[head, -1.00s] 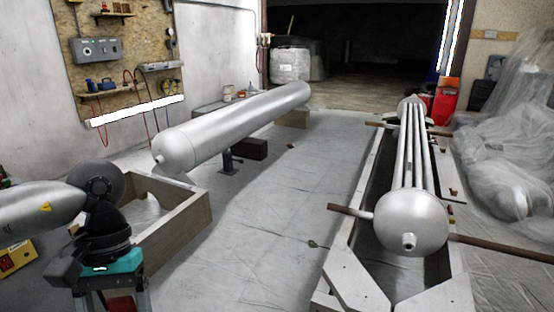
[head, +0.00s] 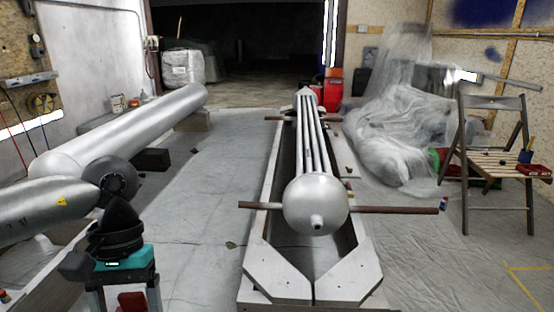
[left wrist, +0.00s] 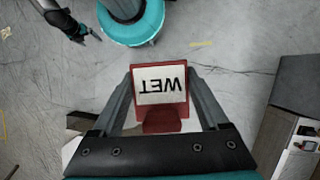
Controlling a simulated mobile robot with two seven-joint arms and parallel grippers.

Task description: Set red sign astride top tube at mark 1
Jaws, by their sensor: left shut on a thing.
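My left gripper (head: 124,292) is at the lower left of the head view, shut on the red sign (head: 132,301), of which only a bit shows there. In the left wrist view the red sign (left wrist: 160,115) sits between the fingers, its white face reading "WET" upside down. A dark gripper, seemingly my right one (left wrist: 90,38), shows small at the upper left of that view; its opening is unclear. A bundle of long grey tubes (head: 311,140) runs away behind a silver ball end (head: 316,204), well right of my left gripper. I cannot make out mark 1.
The tubes lie in a long pale trough frame (head: 262,205) with brown rods (head: 395,210) sticking out sideways. A large silver cylinder (head: 120,128) lies at the left. A folding chair (head: 497,165) and plastic-wrapped goods (head: 400,130) stand right. Sheeted floor between cylinder and trough is clear.

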